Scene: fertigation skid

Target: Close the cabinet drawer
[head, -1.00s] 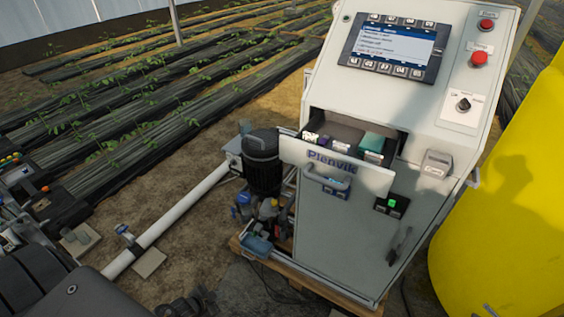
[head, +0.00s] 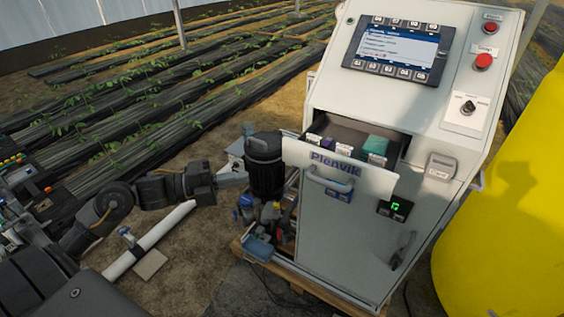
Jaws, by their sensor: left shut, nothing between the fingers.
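The cabinet (head: 340,240) is a tall light-grey box with a sloped control panel on top. Its drawer (head: 372,178) stands partly pulled out below the panel, and its front carries the word Plenvik and a grey bar handle (head: 326,184). Small boxes, one of them teal (head: 376,146), sit inside the drawer. My left gripper (head: 240,178) is shut and empty, left of the drawer front and apart from it, beside the black pump motor. My right gripper is not in view.
The black pump motor (head: 264,165) and blue fittings stand close left of the cabinet. A white pipe (head: 165,232) runs over the soil at left. A large yellow tank (head: 515,215) fills the right side. A wooden pallet (head: 310,289) is under the cabinet.

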